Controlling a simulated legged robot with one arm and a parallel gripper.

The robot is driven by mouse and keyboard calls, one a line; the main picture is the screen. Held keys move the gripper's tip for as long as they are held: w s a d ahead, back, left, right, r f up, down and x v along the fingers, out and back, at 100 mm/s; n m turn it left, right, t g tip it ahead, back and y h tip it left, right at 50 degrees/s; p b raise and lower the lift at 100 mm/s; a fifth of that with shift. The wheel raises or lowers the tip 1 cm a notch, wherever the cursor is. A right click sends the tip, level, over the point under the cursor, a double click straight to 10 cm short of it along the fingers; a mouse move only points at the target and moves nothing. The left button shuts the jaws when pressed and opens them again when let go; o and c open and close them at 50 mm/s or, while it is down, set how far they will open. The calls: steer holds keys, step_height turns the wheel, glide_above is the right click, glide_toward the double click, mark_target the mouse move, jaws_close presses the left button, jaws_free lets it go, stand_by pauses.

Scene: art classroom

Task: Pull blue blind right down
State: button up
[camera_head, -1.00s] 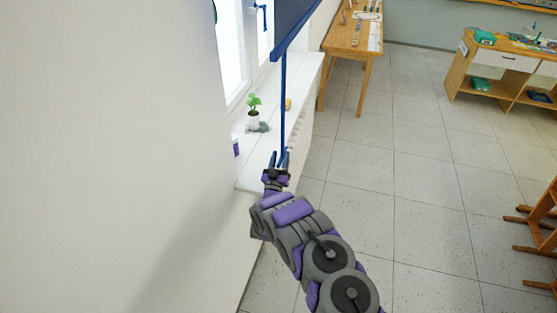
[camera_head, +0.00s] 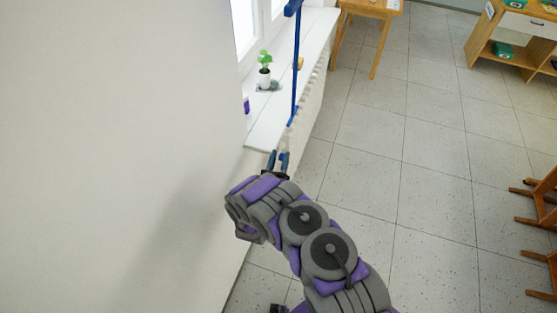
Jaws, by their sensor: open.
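The blue blind shows only as its blue bottom end (camera_head: 292,7) at the top edge; the rest is out of view. A blue pull rod (camera_head: 296,65) hangs from it in front of the window sill, its lower end near the sill's front edge. My gripper (camera_head: 278,160) is below the rod's lower end and a little to its left. Its two dark blue fingers point up and stand apart, with nothing visible between them. The gripper and rod look apart.
The white window sill (camera_head: 280,118) holds a potted plant (camera_head: 264,72) and a purple item (camera_head: 246,106). A wooden table (camera_head: 375,8), a shelf desk (camera_head: 490,45) and wooden chairs (camera_head: 540,205) stand to the right. The tiled floor between is clear.

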steer(key=shift+s+a+f, duration=0.1)
steer(key=shift+s+f, duration=0.1)
steer(key=shift+s, duration=0.3)
steer(key=m+g+b, duration=0.5)
steer(key=m+b, duration=0.1)
steer(key=b, duration=0.6)
glide_toward(289, 122)
steer(key=shift+h, duration=0.4)
steer(key=x, duration=0.3)
steer(key=b+x, duration=0.1)
steer(key=x, duration=0.3)
steer(key=f+b+x, duration=0.1)
steer(key=x, duration=0.3)
steer(key=shift+a, duration=0.25)
steer(key=shift+f, duration=0.1)
jaws_close()
